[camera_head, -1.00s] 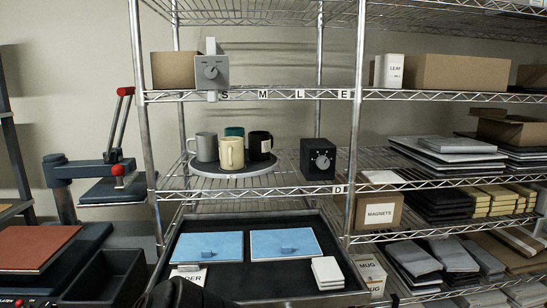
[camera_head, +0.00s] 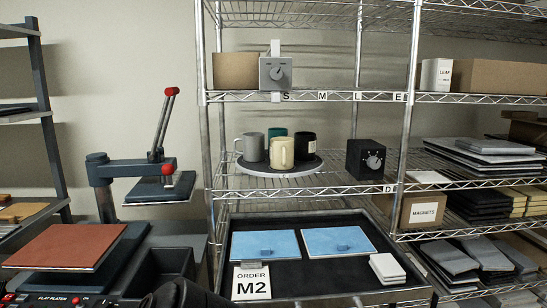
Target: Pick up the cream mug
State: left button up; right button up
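The cream mug (camera_head: 282,152) stands upright at the front of a round dark turntable (camera_head: 264,169) on the middle shelf of the wire rack. A grey mug (camera_head: 253,146) stands to its left, a black mug (camera_head: 305,145) to its right and a teal mug (camera_head: 277,133) behind it, partly hidden. The mugs stand close together. A black part, probably of one of my arms, shows at the bottom edge, well below and in front of the mugs. Neither of my grippers can be made out, and nothing touches the cream mug.
A black dial box (camera_head: 366,160) stands right of the turntable, and a grey dial unit (camera_head: 275,73) hangs on the shelf above. Below, a black tray (camera_head: 296,269) holds blue sheets (camera_head: 265,245), white tiles (camera_head: 387,267) and an order card reading M2 (camera_head: 252,283). A heat press (camera_head: 150,170) stands left.

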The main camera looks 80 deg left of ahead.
aim_at(281, 148)
jog(key=u, duration=1.8)
jog(key=k, duration=0.3)
jog(key=u, duration=0.9)
